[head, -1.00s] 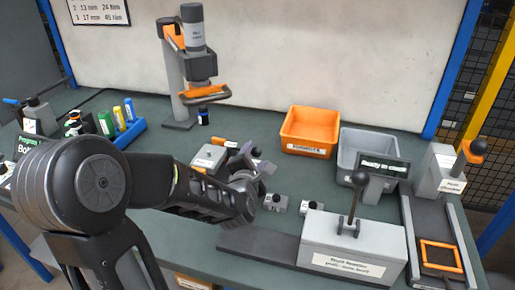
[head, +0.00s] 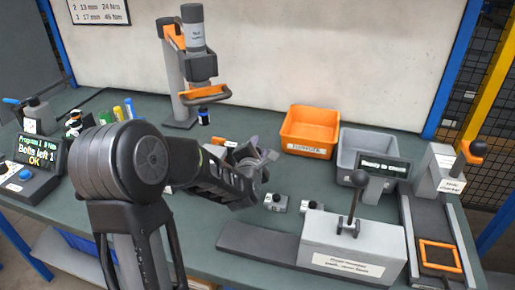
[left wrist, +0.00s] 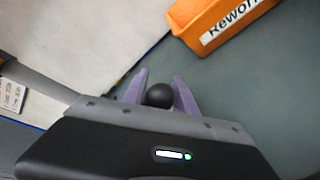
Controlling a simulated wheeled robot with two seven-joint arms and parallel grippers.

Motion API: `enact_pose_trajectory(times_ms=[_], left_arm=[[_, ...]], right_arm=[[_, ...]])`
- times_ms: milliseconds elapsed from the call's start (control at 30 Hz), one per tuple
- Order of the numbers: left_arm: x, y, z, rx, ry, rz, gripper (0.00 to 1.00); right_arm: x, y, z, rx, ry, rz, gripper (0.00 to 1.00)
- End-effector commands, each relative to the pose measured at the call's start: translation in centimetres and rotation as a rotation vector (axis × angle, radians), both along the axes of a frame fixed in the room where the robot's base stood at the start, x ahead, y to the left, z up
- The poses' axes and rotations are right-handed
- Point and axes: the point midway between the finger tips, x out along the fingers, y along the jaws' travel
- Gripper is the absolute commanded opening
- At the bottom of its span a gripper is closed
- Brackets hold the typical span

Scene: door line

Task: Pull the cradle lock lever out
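My left gripper (head: 262,160) reaches in from the left over the middle of the bench. In the left wrist view its two purple fingers (left wrist: 161,88) stand on either side of a black ball knob (left wrist: 160,95), which fills the gap between them. The knob looks like the end of the cradle lock lever; its shaft is hidden below it. In the head view my arm covers most of the grey and orange cradle (head: 220,142). My right gripper is not in view.
An orange rework bin (head: 310,131) and a grey bin (head: 350,158) stand behind. Small grey parts (head: 276,202) lie right of the gripper. A grey fixture with an upright black-knobbed lever (head: 352,240) stands at front right. A tool stand (head: 178,85) rises behind.

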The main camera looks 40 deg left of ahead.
Motion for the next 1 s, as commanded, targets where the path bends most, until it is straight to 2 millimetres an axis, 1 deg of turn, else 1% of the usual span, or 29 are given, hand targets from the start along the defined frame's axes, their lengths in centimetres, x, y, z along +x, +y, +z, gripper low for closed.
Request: enact_pose_trajectory(times_ms=[33,300,400,1000], left_arm=[[-0.01,0.00,0.00,0.000,0.000,0.000,0.29],[-0.02,-0.01,0.00,0.000,0.000,0.000,0.07],[-0.02,-0.01,0.00,0.000,0.000,0.000,0.00],[-0.02,-0.01,-0.03,0.000,0.001,-0.001,0.00]], right_arm=[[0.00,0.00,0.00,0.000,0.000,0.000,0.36],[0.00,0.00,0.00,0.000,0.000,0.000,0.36],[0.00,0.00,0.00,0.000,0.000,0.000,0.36],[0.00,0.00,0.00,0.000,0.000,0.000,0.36]])
